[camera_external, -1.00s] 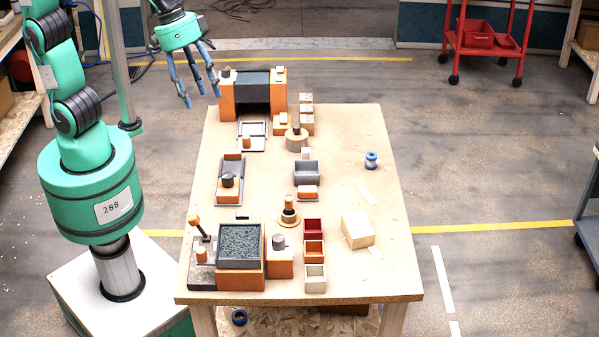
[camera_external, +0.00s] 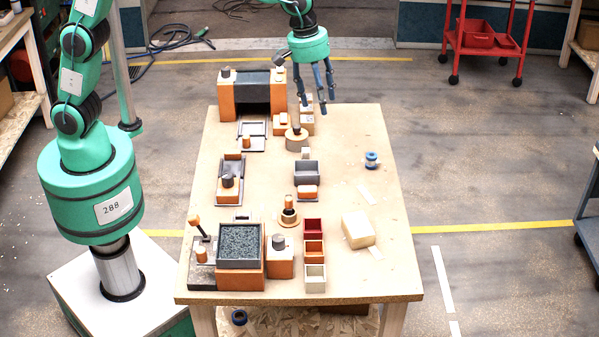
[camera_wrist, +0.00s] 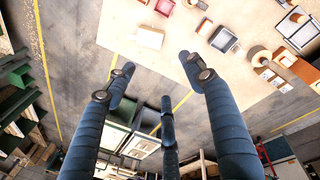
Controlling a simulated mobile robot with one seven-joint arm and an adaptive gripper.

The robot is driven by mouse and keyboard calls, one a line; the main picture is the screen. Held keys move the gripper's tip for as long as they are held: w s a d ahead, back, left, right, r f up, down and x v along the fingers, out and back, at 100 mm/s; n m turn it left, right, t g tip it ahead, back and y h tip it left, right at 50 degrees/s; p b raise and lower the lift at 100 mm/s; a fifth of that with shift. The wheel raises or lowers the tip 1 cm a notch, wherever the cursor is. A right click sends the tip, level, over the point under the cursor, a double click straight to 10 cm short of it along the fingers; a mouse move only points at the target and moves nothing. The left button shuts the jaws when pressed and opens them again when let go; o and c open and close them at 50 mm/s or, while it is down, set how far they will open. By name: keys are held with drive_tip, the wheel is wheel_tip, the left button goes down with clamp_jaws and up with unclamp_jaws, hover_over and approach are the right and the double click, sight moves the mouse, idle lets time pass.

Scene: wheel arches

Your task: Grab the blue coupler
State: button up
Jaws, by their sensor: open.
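The blue coupler (camera_external: 371,160) is a small blue ring-like piece with a pale middle band. It stands alone on the right side of the wooden table (camera_external: 350,282) in the external view. I cannot make it out in the wrist view. My gripper (camera_external: 318,104) is open and empty, with three blue-grey fingers pointing down. It is above the far end of the table, up and to the left of the coupler in the picture, and apart from it. The spread fingers also show in the wrist view (camera_wrist: 160,76).
A pale block (camera_external: 358,229) lies nearer than the coupler. An orange-and-grey machine (camera_external: 228,98) stands at the far left, with several trays and fixtures along the table's left half. The table around the coupler is mostly clear.

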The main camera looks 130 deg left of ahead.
drive_tip(key=a+f+n+g, duration=0.1)
drive_tip(key=a+f+n, duration=0.4)
drive_tip(key=a, duration=0.5)
drive_tip(key=a+f+n, duration=0.2)
drive_tip(key=a+f, duration=0.5)
drive_tip(key=a, duration=0.2)
drive_tip(key=n+h, duration=0.1)
drive_tip(key=n, duration=0.6)
hover_over(371, 155)
wheel_tip(371, 155, down, 16)
drive_tip(key=shift+s+a+g, duration=0.15)
drive_tip(key=shift+a+g, duration=0.1)
drive_tip(key=shift+g, duration=0.15)
drive_tip(key=shift+f+b, duration=0.75)
drive_tip(key=shift+f, duration=3.45)
drive_tip(key=shift+d+f+b, duration=0.1)
drive_tip(key=shift+f+b, duration=0.55)
drive_tip(key=shift+f, duration=2)
